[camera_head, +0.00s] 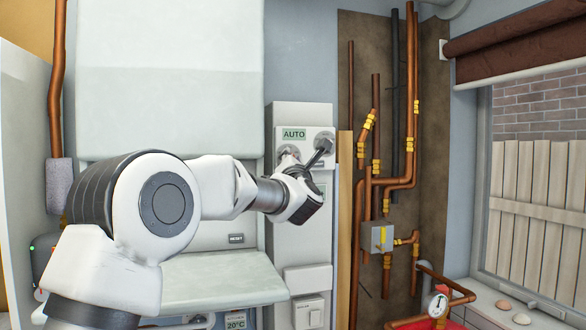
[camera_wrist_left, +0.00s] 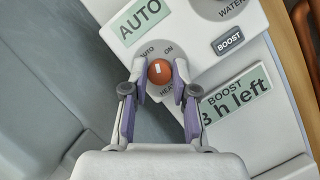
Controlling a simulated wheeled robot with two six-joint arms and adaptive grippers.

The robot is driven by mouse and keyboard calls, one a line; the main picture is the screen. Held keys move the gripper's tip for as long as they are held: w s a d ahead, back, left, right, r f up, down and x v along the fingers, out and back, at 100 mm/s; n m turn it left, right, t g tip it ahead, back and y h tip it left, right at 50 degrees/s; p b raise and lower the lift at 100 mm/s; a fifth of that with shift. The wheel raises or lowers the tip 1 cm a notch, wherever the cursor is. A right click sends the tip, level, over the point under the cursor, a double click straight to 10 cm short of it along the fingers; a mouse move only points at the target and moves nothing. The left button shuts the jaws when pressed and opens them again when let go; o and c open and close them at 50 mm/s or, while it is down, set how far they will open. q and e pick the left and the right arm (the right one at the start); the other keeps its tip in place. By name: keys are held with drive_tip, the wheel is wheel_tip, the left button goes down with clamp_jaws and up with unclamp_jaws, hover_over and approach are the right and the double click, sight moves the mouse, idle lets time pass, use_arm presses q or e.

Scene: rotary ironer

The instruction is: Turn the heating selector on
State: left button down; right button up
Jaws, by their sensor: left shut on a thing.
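The heating selector (camera_wrist_left: 160,78) is an orange-red round knob with a short white mark, on a pale grey dial of the white control panel (camera_head: 302,240). In the left wrist view, "ON" is printed above right of the knob, another partly hidden label above left, and "HEA…" below. The white mark is on the knob's upper part; its exact setting is hard to tell. My left gripper (camera_wrist_left: 159,69) has its two fingertips on either side of the knob, shut on it. In the head view my wrist and gripper cover much of this dial. My right gripper is in neither view.
A green "AUTO" display (camera_head: 293,134) sits above the dial. A water dial (camera_wrist_left: 225,8), a BOOST button (camera_wrist_left: 229,41) and a "BOOST h left" display (camera_wrist_left: 236,93) are close to the right. Copper pipes (camera_head: 410,90) run along the wall to the right.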

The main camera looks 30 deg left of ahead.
use_arm(q)
drive_tip(key=shift+s+a+r+m+h+p, duration=0.15)
drive_tip(key=shift+m+h+p, duration=0.45)
drive_tip(key=shift+m, duration=0.85)
drive_tip(key=shift+w+d+r+m+h+p, duration=0.1)
drive_tip(key=shift+m+h+p, duration=0.5)
drive_tip(key=shift+m, duration=0.8)
drive_tip(key=shift+s+a+r+m+h+p, duration=0.15)
drive_tip(key=shift+m+h+p, duration=0.4)
drive_tip(key=shift+m, duration=0.9)
drive_tip(key=shift+w, duration=0.1)
drive_tip(key=c, duration=0.9)
unclamp_jaws()
drive_tip(key=shift+f, duration=0.1)
drive_tip(key=shift+v, duration=3.45)
drive_tip(key=shift+a+f, duration=0.15)
